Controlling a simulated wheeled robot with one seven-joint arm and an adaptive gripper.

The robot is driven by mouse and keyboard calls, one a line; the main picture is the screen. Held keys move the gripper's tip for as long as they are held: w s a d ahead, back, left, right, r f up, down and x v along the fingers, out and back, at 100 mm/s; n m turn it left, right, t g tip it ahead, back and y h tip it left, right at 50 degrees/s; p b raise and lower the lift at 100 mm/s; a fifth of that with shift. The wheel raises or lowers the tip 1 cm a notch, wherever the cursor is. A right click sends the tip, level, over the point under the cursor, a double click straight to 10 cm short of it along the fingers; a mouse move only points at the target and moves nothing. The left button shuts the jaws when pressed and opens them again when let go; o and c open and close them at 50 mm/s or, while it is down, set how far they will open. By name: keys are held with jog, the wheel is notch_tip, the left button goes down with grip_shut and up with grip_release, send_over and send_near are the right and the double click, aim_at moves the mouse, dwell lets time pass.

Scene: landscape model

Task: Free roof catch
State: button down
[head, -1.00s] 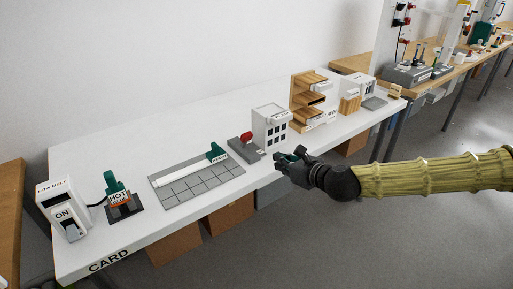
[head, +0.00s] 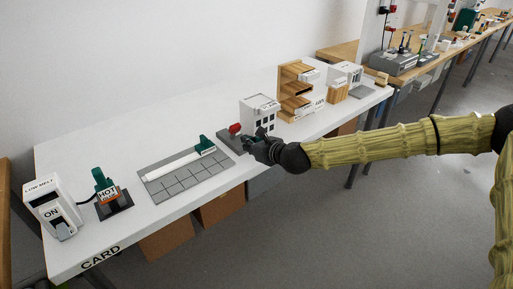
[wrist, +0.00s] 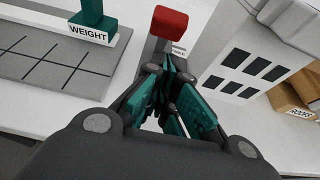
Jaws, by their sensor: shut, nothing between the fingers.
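A red block (head: 235,128) stands up from a grey base (head: 228,144) beside a white model building (head: 261,114) with dark windows. In the wrist view the red block (wrist: 170,22) is just beyond my fingertips, with the building (wrist: 225,85) to the right. My gripper (head: 250,140) is shut and empty, low in front of the grey base and the building. In the wrist view its teal and black fingers (wrist: 168,72) are together and hide part of the grey base. I cannot tell whether they touch it. No part is readable as a roof catch.
A grey cutting mat (head: 185,184) with a white bar and a green weight (head: 207,144) lies left of the grey base. A hot tool (head: 106,190) and a low melt box (head: 50,208) stand farther left. Wooden shelves (head: 297,88) stand right of the building.

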aim_at(233, 131)
jog(key=shift+w+a+r, duration=0.6)
jog(key=shift+w+a, duration=0.1)
jog(key=shift+w, duration=0.2)
jog(key=shift+r+p, duration=0.2)
jog(key=shift+p, duration=0.35)
